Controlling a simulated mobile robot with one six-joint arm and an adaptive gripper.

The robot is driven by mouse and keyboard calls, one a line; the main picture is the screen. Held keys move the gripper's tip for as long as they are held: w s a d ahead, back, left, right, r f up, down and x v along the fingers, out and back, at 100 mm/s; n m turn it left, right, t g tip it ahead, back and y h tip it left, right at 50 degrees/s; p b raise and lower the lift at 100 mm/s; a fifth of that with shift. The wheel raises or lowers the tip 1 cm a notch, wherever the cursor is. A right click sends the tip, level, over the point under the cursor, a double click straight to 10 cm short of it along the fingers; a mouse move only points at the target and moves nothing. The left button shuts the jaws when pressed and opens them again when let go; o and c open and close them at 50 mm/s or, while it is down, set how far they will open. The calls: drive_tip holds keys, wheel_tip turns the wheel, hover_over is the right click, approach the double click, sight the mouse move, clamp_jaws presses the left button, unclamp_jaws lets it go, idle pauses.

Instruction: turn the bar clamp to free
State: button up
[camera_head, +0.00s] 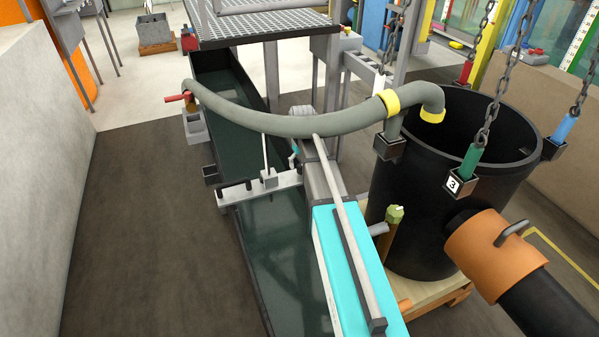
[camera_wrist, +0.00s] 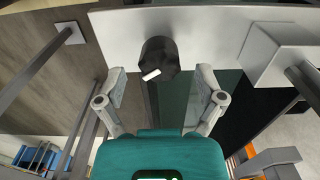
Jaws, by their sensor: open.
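The bar clamp shows in the wrist view as a black round knob (camera_wrist: 159,58) with a white mark low on its face. It sits on a pale grey bar (camera_wrist: 112,28). My gripper (camera_wrist: 160,80) is open, with one finger on each side of the knob and a visible gap to it. Neither finger appears to touch it. I cannot tell my gripper's jaws clearly in the head view.
A grey hose (camera_head: 290,124) arches over the flume toward a large black tub (camera_head: 415,215) at the right. A slim rod (camera_head: 265,150) rises from a block on the bar. Chains hang over the tub. Dark floor (camera_head: 150,230) at the left is clear.

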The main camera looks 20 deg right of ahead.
drive_tip(key=shift+f+b, duration=0.55)
drive_tip(key=shift+f, duration=0.3)
